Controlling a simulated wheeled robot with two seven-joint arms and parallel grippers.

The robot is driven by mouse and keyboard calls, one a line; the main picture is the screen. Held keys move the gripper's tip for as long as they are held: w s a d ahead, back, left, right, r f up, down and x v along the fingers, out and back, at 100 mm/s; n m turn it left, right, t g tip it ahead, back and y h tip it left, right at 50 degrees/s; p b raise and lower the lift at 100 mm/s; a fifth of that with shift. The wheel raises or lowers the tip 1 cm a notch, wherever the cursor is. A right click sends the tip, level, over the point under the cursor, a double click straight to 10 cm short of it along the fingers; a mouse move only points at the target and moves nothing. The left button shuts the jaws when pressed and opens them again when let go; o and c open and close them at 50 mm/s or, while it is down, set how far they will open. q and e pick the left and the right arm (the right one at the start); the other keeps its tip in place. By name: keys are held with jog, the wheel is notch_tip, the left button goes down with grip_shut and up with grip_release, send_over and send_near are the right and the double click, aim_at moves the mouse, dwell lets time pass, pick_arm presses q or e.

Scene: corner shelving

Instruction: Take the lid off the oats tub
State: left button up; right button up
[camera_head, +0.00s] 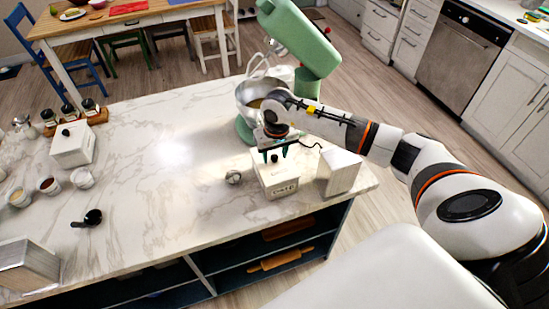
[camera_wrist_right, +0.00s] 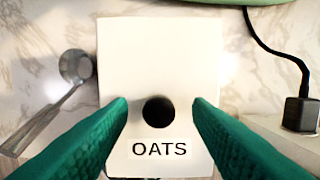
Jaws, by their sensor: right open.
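The oats tub (camera_head: 279,183) is a white square canister near the front right of the marble island. From above, in the wrist view, its white lid (camera_wrist_right: 160,55) is on, with a round black knob (camera_wrist_right: 159,111) and the word OATS near one edge. My right gripper (camera_head: 275,153) hangs just above the tub, pointing down. Its green fingers are open on either side of the knob, apart from it, as the wrist view (camera_wrist_right: 160,104) shows. In the head view my wrist and fingers hide the knob. My left gripper is not in view.
A white box (camera_head: 339,172) stands close right of the tub, with a black plug and cord (camera_wrist_right: 298,115). A metal spoon (camera_wrist_right: 75,68) lies left of it. Behind is a green stand mixer (camera_head: 303,45) with a bowl. Another lidded white canister (camera_head: 73,148) stands left; the middle counter is clear.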

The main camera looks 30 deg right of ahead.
jog(key=shift+f, duration=0.2)
grip_shut()
